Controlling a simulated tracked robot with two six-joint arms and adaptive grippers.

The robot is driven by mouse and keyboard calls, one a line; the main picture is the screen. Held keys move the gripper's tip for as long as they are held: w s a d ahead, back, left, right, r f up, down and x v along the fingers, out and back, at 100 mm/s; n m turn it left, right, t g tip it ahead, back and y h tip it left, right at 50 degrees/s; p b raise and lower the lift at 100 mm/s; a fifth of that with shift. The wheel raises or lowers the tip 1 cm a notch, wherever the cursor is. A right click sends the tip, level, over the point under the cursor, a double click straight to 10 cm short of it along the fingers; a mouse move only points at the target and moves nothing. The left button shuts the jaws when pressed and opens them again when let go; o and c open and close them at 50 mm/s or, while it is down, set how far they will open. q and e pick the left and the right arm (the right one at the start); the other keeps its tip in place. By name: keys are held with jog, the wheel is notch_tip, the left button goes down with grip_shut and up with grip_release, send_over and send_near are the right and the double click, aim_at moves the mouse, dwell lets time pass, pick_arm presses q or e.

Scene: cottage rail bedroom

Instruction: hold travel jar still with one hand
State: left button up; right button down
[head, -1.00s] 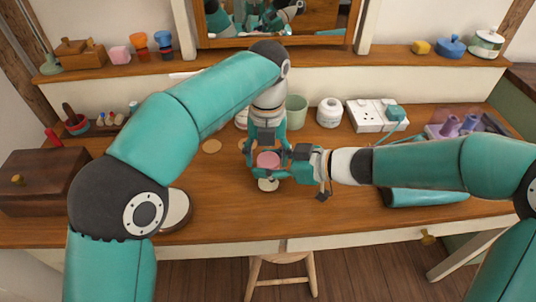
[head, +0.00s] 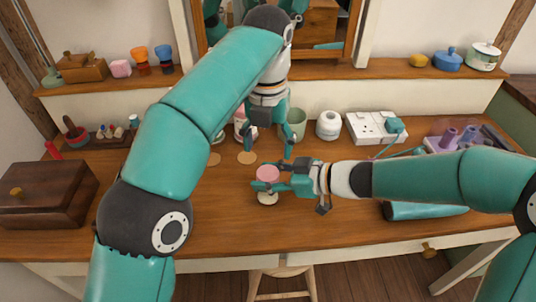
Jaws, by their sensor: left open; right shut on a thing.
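The travel jar (head: 268,174), with a pink top and a pale base, stands on the wooden dressing table in the head view. My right gripper (head: 273,185) comes in from the right and is shut on the jar, its fingers around the jar's side. My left gripper (head: 268,150) is open and empty above and behind the jar, apart from it. The jar's middle is partly hidden by the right gripper's fingers.
Behind the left gripper stand a green cup (head: 297,122) and a white jar (head: 329,125). A white socket strip (head: 372,127) is at the back right, a teal roll (head: 425,211) at the right. A brown box (head: 45,192) stands far left. The table's front middle is clear.

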aim_at(268, 172)
jog(key=shift+s+f, duration=0.2)
jog(key=shift+f, duration=0.2)
pick_arm(q)
jog(key=shift+f+m, duration=0.1)
jog(key=shift+m, duration=0.2)
jog(key=shift+f, duration=3.7)
jog(key=c, duration=1.2)
jog(key=n, duration=0.3)
jog(key=shift+n, duration=0.3)
